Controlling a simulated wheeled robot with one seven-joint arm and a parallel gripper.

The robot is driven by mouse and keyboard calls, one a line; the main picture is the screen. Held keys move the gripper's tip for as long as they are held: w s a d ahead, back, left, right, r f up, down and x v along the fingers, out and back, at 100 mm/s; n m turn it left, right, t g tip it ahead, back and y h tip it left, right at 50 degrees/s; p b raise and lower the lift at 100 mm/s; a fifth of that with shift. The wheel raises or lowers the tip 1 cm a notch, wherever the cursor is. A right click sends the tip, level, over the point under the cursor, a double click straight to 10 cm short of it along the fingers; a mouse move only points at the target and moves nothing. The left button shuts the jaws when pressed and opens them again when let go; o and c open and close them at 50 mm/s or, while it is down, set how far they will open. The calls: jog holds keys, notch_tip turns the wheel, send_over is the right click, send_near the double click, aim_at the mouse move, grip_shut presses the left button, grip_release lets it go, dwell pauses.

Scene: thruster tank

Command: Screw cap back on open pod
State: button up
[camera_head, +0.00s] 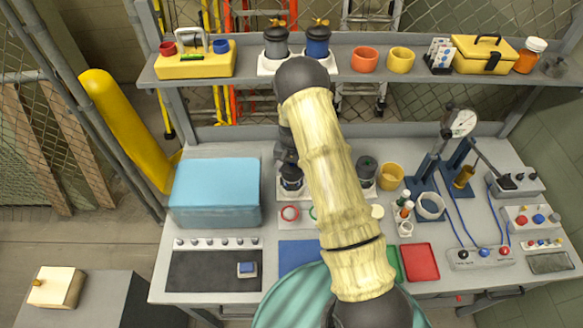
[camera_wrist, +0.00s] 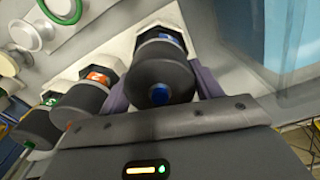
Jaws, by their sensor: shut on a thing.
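My gripper (camera_wrist: 162,92) has its two purple-grey fingers on either side of a black cap (camera_wrist: 158,84) with a blue dot on its end. The cap is at the end of a dark pod with a blue mark (camera_wrist: 168,42), set in a white holder (camera_wrist: 182,12). I cannot tell whether the cap is seated or has a gap. In the head view my gripper (camera_head: 288,160) is over the dark pod (camera_head: 291,183) at the left of the row, and my arm hides the middle of it. Pods with orange (camera_wrist: 98,76) and green (camera_wrist: 50,101) marks stand beside it.
A blue case (camera_head: 215,193) stands left of the pods. A yellow cup (camera_head: 390,177) and a gauge press (camera_head: 463,124) are to the right. A shelf (camera_head: 350,77) runs behind.

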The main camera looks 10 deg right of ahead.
jog(key=m, duration=0.9)
jog(key=m+p, duration=0.1)
jog(key=m, duration=0.7)
jog(key=o, duration=1)
notch_tip(320, 180, up, 17)
jog(key=b, duration=0.4)
jog(key=shift+r+b, duration=0.2)
jog(key=shift+b, duration=0.15)
